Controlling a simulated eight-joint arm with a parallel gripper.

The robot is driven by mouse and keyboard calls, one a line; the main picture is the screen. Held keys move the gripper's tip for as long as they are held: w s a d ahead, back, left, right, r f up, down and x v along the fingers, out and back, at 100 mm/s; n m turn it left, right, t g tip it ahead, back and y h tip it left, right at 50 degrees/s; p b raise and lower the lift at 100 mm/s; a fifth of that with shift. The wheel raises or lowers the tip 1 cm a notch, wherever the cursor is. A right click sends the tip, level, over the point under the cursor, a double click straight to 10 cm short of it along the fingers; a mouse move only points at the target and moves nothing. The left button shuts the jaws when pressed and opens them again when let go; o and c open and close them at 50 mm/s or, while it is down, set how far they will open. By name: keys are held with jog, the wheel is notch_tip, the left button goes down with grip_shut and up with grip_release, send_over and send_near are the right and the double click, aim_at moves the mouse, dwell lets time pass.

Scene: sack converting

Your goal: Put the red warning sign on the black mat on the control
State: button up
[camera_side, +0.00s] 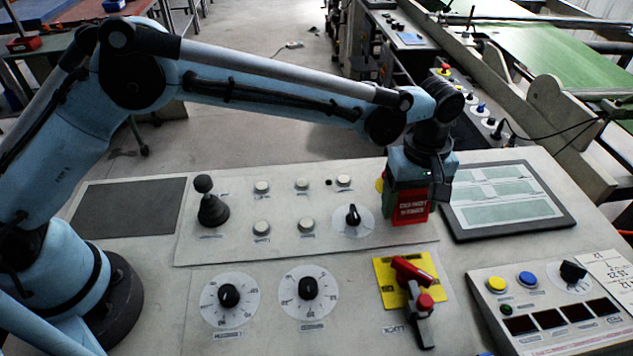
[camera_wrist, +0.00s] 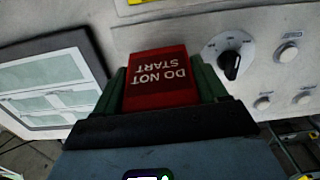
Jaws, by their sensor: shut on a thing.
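The red warning sign (camera_side: 411,207), lettered "DO NOT START", is upright in my gripper (camera_side: 412,195) over the right part of the upper panel. In the wrist view the sign (camera_wrist: 160,78) sits between the two green fingers of my gripper (camera_wrist: 162,85), which is shut on it. I cannot tell whether its lower edge touches the panel. The black mat (camera_side: 130,207) is a flat dark rectangle at the left end of the console, bare and well to the left of my gripper.
A black joystick (camera_side: 211,205) stands just right of the mat. White buttons and a black selector knob (camera_side: 353,215) lie left of the sign. A framed screen (camera_side: 508,200) is close on its right. A red-handled switch (camera_side: 413,275) on a yellow plate is in front.

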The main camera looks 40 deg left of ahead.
notch_tip(320, 180, up, 2)
jog(key=s+d+r, duration=0.5)
jog(key=s+r, duration=0.1)
jog(key=s, duration=0.4)
jog(key=a+r+n, duration=0.3)
jog(key=a+r, duration=0.1)
jog(key=a, duration=0.6)
jog(key=n, duration=1)
send_over(161, 205)
notch_tip(161, 205, down, 10)
jog(key=shift+f, duration=0.1)
jog(key=shift+w+f, duration=0.1)
jog(key=shift+f, duration=1.9)
jog(key=shift+f, duration=0.15)
